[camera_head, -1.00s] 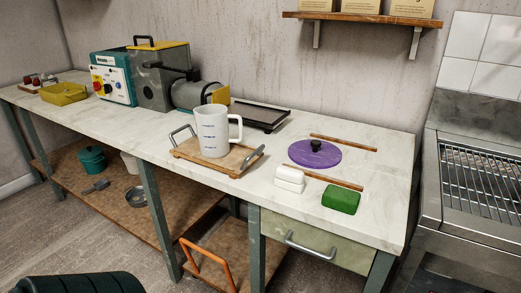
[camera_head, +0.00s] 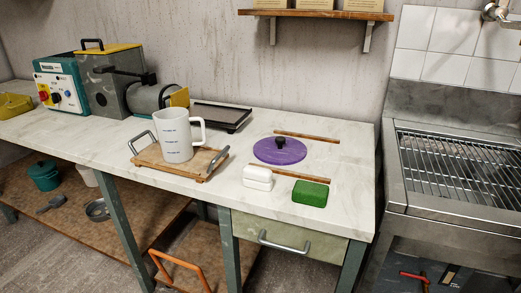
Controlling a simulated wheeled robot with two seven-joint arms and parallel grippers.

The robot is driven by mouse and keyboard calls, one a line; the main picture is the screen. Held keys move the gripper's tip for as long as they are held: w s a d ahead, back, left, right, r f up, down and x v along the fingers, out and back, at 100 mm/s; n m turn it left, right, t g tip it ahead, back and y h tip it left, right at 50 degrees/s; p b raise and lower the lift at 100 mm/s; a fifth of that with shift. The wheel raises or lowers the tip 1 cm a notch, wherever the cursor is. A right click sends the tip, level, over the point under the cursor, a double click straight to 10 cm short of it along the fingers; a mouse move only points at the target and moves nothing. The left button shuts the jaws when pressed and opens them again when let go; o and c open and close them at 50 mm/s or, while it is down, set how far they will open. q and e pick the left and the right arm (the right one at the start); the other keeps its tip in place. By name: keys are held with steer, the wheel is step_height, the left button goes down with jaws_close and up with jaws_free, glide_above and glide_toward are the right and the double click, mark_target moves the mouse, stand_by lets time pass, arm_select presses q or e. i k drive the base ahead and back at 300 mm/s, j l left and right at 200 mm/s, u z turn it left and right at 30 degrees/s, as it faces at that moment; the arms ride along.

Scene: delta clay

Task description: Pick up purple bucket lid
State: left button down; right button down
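The purple bucket lid (camera_head: 267,151) is a flat disc with a black knob (camera_head: 281,143) on top. It lies on the right part of the white marble-look worktop (camera_head: 345,172), between two thin wooden sticks. Neither of my grippers shows in the head view.
White blocks (camera_head: 257,178) and a green block (camera_head: 310,193) lie in front of the lid. Behind are a dark tray (camera_head: 222,116) and a machine (camera_head: 110,85). A steel grill unit (camera_head: 450,165) stands right.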

mark_target(279, 151)
steer(key=z, duration=1.85)
steer(key=k+j, duration=0.2)
steer(key=j, duration=0.15)
steer(key=k+j, duration=0.15)
steer(key=j, duration=0.15)
steer(key=k+j, duration=0.2)
steer(key=j, duration=0.15)
steer(key=k+j+u, duration=0.1)
steer(key=j, duration=0.25)
steer(key=k+j, duration=0.25)
steer(key=j, duration=0.1)
